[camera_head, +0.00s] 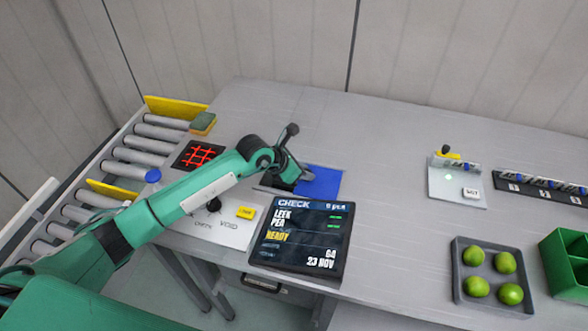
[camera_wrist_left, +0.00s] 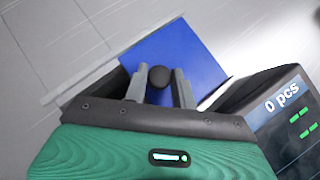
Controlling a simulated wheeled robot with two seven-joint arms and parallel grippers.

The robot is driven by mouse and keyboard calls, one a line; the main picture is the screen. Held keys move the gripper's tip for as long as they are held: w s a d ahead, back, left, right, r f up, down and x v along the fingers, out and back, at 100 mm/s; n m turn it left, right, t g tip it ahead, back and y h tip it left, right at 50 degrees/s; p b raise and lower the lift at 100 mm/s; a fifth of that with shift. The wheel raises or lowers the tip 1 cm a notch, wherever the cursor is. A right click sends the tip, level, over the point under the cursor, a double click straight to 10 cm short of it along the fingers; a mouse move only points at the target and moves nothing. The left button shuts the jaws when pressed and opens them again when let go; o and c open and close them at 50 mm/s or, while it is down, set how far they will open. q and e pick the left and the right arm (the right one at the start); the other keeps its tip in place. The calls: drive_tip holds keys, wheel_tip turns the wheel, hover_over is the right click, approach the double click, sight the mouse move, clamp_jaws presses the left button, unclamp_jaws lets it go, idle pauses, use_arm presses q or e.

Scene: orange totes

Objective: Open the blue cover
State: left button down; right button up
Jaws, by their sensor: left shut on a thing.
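The blue cover (camera_head: 322,181) is a flat blue panel on the grey table, just behind the dark display screen. In the left wrist view the blue cover (camera_wrist_left: 194,58) lies under and beyond my fingers, with a dark round knob (camera_wrist_left: 159,76) on it. My left gripper (camera_head: 304,174) reaches over its left part. In the wrist view the two grey fingers of my left gripper (camera_wrist_left: 159,88) stand on either side of the knob and are shut on it. The cover's left part is hidden by my gripper in the head view. My right gripper is not in view.
The display screen (camera_head: 303,240) stands close in front of the cover. A roller conveyor (camera_head: 130,157) lies at the left. A grey tray (camera_head: 462,298) with several green fruits and a green bin (camera_head: 567,266) are at the right. The table's back middle is clear.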

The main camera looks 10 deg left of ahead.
use_arm(q)
drive_tip(key=c, duration=1.1)
unclamp_jaws()
drive_tip(key=shift+a, duration=0.1)
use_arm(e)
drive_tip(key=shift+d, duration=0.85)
use_arm(q)
drive_tip(key=shift+r, duration=0.1)
drive_tip(key=b+v, duration=0.3)
drive_tip(key=v, duration=1)
drive_tip(key=shift+s+a+r, duration=0.15)
drive_tip(key=shift+s+r, duration=0.05)
drive_tip(key=shift+r, duration=0.05)
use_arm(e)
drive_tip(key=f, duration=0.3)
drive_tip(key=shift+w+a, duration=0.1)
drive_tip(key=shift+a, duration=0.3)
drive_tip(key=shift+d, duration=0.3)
